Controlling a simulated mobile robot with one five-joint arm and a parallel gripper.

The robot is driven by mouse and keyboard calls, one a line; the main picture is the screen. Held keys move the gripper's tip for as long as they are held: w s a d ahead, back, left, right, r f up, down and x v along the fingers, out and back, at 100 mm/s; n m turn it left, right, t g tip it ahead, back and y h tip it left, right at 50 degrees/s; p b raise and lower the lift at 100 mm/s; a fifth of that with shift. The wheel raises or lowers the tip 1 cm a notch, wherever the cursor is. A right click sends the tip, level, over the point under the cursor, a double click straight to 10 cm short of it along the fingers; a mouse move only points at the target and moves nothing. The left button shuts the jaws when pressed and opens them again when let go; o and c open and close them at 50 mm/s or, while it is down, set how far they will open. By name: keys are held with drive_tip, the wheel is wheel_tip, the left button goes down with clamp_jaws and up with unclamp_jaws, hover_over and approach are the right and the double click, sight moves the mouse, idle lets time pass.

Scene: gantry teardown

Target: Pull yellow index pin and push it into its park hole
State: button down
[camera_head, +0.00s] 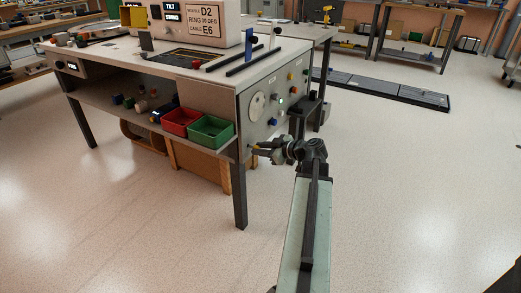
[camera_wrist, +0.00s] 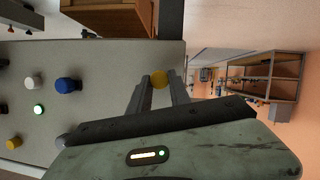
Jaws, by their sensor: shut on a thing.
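My gripper (camera_head: 260,150) is at the lower part of the grey side panel (camera_head: 247,127) of the bench, low and near its front corner. In the wrist view my gripper (camera_wrist: 160,84) is shut on a yellow round-headed pin (camera_wrist: 160,77), which sits between the fingertips. In the head view only a small bit of yellow (camera_head: 254,147) shows at the fingertips. The fingers and arm hide most of it. I cannot tell whether the pin is still seated in the panel. I cannot make out the park hole.
The panel carries a blue knob (camera_wrist: 68,86), a white knob (camera_wrist: 33,80), another yellow knob (camera_wrist: 14,143) and a round plate (camera_head: 257,106). Red (camera_head: 181,121) and green (camera_head: 211,132) bins sit on the bench's shelf beside a table leg (camera_head: 239,195). Open floor lies right.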

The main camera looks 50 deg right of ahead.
drive_tip(key=shift+w+a, duration=0.2)
drive_tip(key=shift+w, duration=0.45)
drive_tip(key=shift+w+a, duration=0.15)
drive_tip(key=shift+w, duration=0.5)
drive_tip(key=c, duration=1.1)
unclamp_jaws()
drive_tip(key=shift+s, duration=0.1)
drive_tip(key=p+v, duration=0.1)
drive_tip(key=v, duration=0.2)
drive_tip(key=f+p+v, duration=0.1)
drive_tip(key=v, duration=0.7)
drive_tip(key=shift+s+d+f+p, duration=0.15)
drive_tip(key=shift+s+d+p, duration=0.25)
drive_tip(key=shift+s, duration=0.05)
